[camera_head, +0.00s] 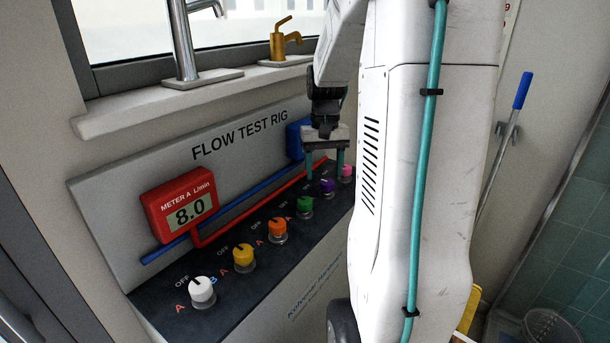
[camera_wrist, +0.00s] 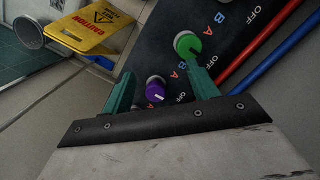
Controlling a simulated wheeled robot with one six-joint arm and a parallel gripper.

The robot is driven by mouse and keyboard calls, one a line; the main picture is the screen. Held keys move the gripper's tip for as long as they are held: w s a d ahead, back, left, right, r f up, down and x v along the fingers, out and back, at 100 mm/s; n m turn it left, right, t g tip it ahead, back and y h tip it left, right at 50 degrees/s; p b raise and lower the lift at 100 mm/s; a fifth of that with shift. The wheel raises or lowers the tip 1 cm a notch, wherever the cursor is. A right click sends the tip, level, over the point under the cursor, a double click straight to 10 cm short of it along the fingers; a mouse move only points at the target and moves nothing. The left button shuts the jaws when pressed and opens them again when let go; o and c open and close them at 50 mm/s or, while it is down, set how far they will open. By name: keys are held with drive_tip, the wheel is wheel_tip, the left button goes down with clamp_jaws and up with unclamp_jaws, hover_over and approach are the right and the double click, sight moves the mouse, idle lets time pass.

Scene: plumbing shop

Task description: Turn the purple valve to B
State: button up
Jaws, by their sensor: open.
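The purple valve (camera_head: 327,186) is a small round knob on the dark sloping panel, between the green and pink knobs. In the wrist view the purple valve (camera_wrist: 154,92) shows a short pale pointer mark; I cannot tell surely which label it points to. In the wrist view my gripper (camera_wrist: 162,80) has one finger on each side of the knob, with gaps, holding nothing.
The green knob (camera_wrist: 187,44) is close to the right finger. White (camera_head: 202,292), yellow (camera_head: 243,257), orange (camera_head: 278,230) and pink (camera_head: 346,172) knobs share the panel. The red Meter A (camera_head: 187,205) reads 8.0. A yellow caution sign (camera_wrist: 95,27) stands on the floor beyond.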

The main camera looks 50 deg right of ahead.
hover_over(327, 182)
drive_tip(key=s, duration=0.1)
drive_tip(key=shift+s+a+f, duration=0.15)
drive_tip(key=shift+a+f, duration=0.3)
drive_tip(key=shift+f, duration=0.05)
drive_tip(key=shift+w+d+r+t+h, duration=0.3)
drive_tip(key=shift+w+d+r+t, duration=0.1)
drive_tip(key=shift+w+d+r, duration=0.2)
wheel_tip(327, 182, down, 8)
drive_tip(key=shift+w+r, duration=0.1)
drive_tip(key=shift+a, duration=0.1)
drive_tip(key=c, duration=1)
